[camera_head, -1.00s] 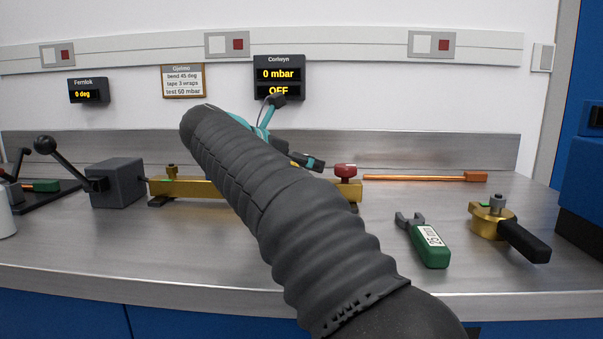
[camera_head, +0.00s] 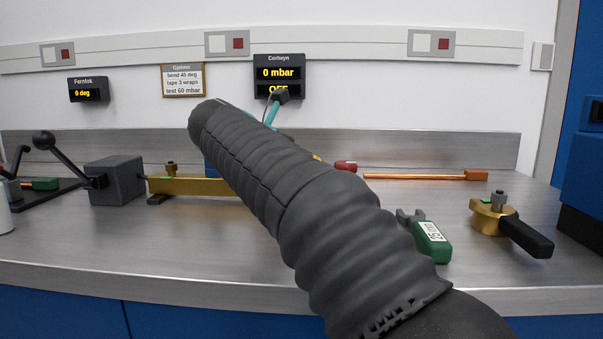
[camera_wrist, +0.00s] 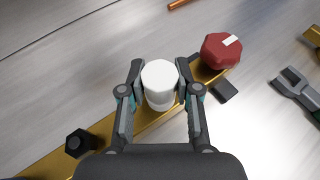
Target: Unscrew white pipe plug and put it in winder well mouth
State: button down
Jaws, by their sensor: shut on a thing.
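In the wrist view, a white plug (camera_wrist: 160,84) with a faceted top sits between the fingers of my gripper (camera_wrist: 160,87). The fingers are shut on it, one on each side. The plug is over the brass bar (camera_wrist: 108,124); whether it is still seated there I cannot tell. In the head view my dark arm hides the gripper and plug, and only part of the brass bar (camera_head: 195,186) shows. I cannot make out the winder well mouth in either view.
A red knob (camera_wrist: 220,50) stands on the bar beside the gripper; it shows partly in the head view (camera_head: 345,166). A black fitting (camera_wrist: 79,143) is at the bar's other end. A green-handled wrench (camera_head: 431,241) and a brass tool (camera_head: 493,216) lie right. A copper pipe (camera_head: 420,177) lies behind.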

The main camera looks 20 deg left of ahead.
jog(key=n+y, duration=0.3)
jog(key=y, duration=0.1)
jog(key=shift+d+f+n+t+b, duration=0.1)
jog(key=shift+d+n+t+b, duration=0.05)
jog(key=shift+n+t+b, duration=0.25)
jog(key=shift+n+y+p, duration=0.55)
jog(key=shift+n+y, duration=0.25)
jog(key=shift+y, duration=0.3)
jog(key=shift+n+y+p, duration=0.3)
jog(key=shift+y, duration=0.3)
jog(key=shift+n, duration=0.3)
jog(key=n+y+p, duration=0.1)
jog(key=p, duration=0.1)
jog(key=shift+g+y+p, duration=0.3)
jog(key=shift+f+n, duration=0.1)
jog(key=shift+n, duration=0.2)
jog(key=shift+f+n+g+y, duration=0.1)
jog(key=shift+n+g+y, duration=0.4)
jog(key=shift+n+y, duration=0.4)
